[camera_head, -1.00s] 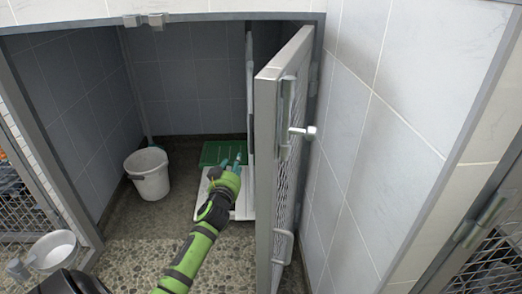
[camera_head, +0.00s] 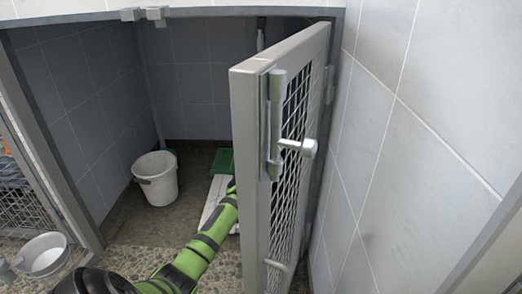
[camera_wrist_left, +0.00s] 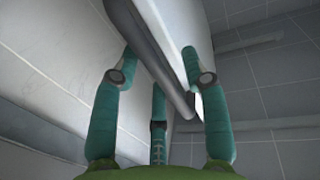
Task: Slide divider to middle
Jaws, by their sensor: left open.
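The divider (camera_wrist_left: 183,50) shows in the left wrist view as a pale panel with a grey edge bar, running from upper left towards the centre. My left gripper (camera_wrist_left: 158,68) is open, with its teal fingers on both sides of the bar's end. I cannot tell whether any finger touches it. In the head view the green left arm reaches into the kennel, and its gripper is hidden behind the open mesh door (camera_head: 250,160). Most of the divider is hidden there too. My right gripper is not in view.
The door stands open close to the right tiled wall (camera_head: 400,130). A white bucket (camera_head: 155,185) stands at the kennel's left. A green tray (camera_head: 222,162) and a white board (camera_head: 212,200) lie on the floor. A metal bowl (camera_head: 42,255) is at the lower left.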

